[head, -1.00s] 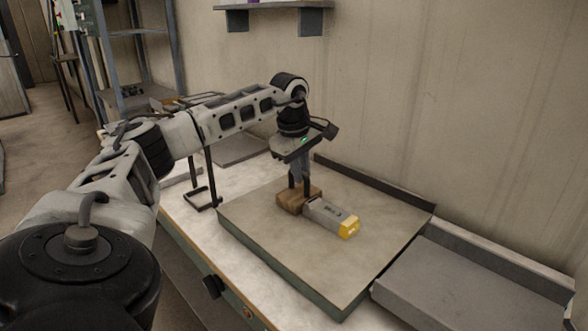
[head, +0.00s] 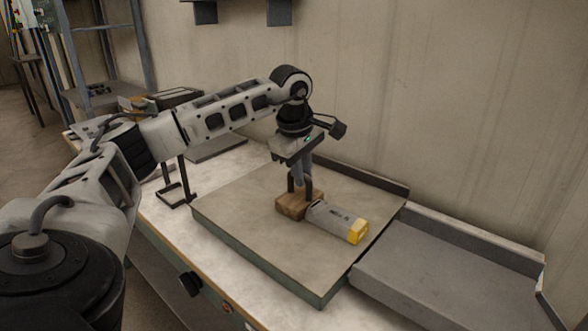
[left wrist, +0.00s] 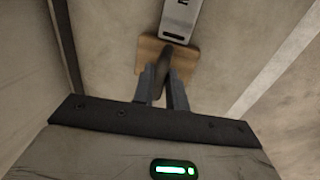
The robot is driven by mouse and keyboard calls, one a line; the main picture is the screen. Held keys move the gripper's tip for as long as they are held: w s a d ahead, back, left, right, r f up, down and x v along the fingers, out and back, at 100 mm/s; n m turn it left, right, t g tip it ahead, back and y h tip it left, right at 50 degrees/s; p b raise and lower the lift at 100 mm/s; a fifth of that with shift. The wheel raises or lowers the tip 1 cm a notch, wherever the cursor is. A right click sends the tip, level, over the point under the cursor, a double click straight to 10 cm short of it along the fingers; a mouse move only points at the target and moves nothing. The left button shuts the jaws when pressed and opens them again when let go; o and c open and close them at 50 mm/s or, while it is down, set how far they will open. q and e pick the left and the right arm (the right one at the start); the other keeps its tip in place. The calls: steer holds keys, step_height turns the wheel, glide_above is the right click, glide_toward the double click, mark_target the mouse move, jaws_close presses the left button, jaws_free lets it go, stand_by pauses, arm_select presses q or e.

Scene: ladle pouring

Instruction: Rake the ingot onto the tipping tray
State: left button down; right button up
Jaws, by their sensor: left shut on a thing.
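The ingot (head: 338,221) is a grey bar with dark marks and a yellow end, lying flat on a raised slab (head: 250,225). Its grey end shows in the left wrist view (left wrist: 180,18). A rake with a wooden block head (head: 291,204) stands on the slab, its block against or very close to the ingot's near-left end. My left gripper (head: 300,176) is above the block, shut on the rake's dark upright handle (left wrist: 163,72). The tipping tray (head: 440,270) is a grey, low-walled tray beyond the slab's right edge. My right gripper is not in view.
A low dark rail (head: 365,178) runs along the slab's back edge by the wall. A black wire stand (head: 176,188) is left of the slab. Bare slab lies between the ingot and the tray. A wall shelf (head: 235,3) is above.

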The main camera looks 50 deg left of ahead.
mark_target(356, 224)
arm_select(q)
steer(key=shift+w+d, duration=0.15)
steer(key=shift+d, duration=0.95)
steer(key=shift+w+d, duration=0.1)
steer(key=shift+d, duration=1.6)
steer(key=shift+w+d+p, duration=0.2)
steer(key=shift+d+p, duration=0.15)
steer(key=shift+d, duration=1)
steer(key=shift+w+d+p, duration=0.15)
steer(key=shift+d+p, duration=0.05)
steer(key=shift+d, duration=1.1)
steer(key=shift+w+d+p, duration=0.15)
steer(key=shift+d, duration=1.15)
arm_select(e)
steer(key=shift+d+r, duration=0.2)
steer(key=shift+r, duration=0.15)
arm_select(q)
steer(key=shift+w+d, duration=0.6)
steer(key=shift+d, duration=4.75)
steer(key=a+r+p, duration=0.3)
steer(key=r+p, duration=0.1)
steer(key=r, duration=0.3)
steer(key=shift+s+a, duration=0.15)
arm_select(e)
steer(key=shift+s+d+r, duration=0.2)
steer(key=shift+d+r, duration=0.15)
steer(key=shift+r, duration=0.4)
